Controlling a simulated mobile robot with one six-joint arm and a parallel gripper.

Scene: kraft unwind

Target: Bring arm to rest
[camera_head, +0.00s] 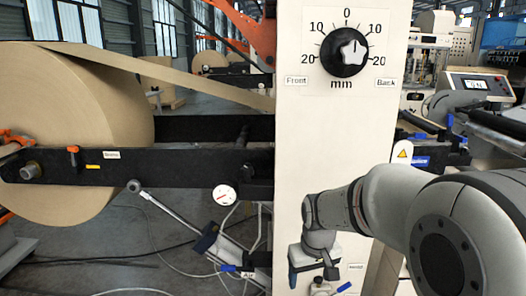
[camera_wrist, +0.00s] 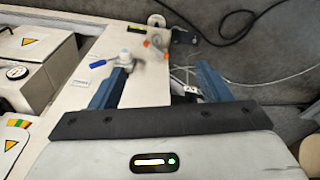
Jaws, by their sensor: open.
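My arm reaches in from the right edge of the head view, bends down in front of the cream panel (camera_head: 305,150) and ends in my gripper (camera_head: 311,276). The gripper's two blue fingers point down near the panel's lower part. In the wrist view my gripper (camera_wrist: 160,84) is open, with the fingers well apart and nothing held between them. A small white fitting (camera_wrist: 126,59) with a blue lever (camera_wrist: 98,64) shows beyond the left fingertip. I cannot tell the exact gap between them.
A black dial knob (camera_head: 345,52) is on the panel above my arm. A large kraft paper roll (camera_head: 75,115) hangs left on a black frame (camera_head: 190,165). A round gauge (camera_head: 224,195) sits below the frame. A dark cable (camera_wrist: 235,25) lies on the floor.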

